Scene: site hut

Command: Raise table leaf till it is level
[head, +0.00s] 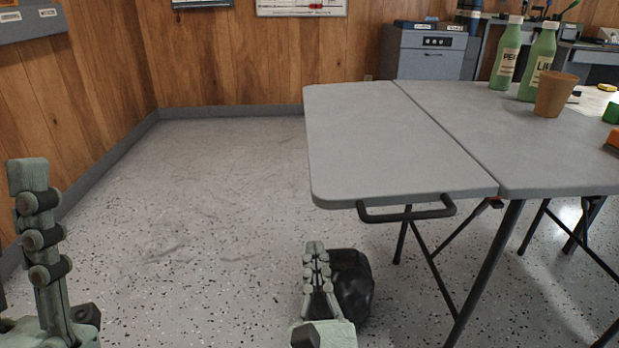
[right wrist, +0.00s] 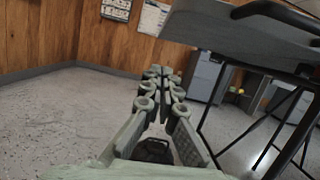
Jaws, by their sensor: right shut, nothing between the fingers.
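The table leaf (head: 385,140) is the left part of the grey folding table, joined to the main top (head: 460,115) along a straight seam. It looks level with the main top, or very nearly so. A dark bar handle (head: 405,214) is on its near edge and shows in the right wrist view (right wrist: 275,12) at upper right, beside the leaf's underside (right wrist: 215,30). My right gripper (head: 315,247) is shut and empty, below and left of the handle, apart from it; its fingertips (right wrist: 158,72) meet in the wrist view. My left gripper (head: 28,175) is upright at far left, away from the table; its opening is unclear.
Two green bottles (head: 538,62) and a brown cup (head: 555,94) stand on the main top. Dark folding legs (head: 488,265) stand under the table. A grey cabinet (head: 430,55) is behind. The speckled floor (head: 210,200) left of the leaf is clear.

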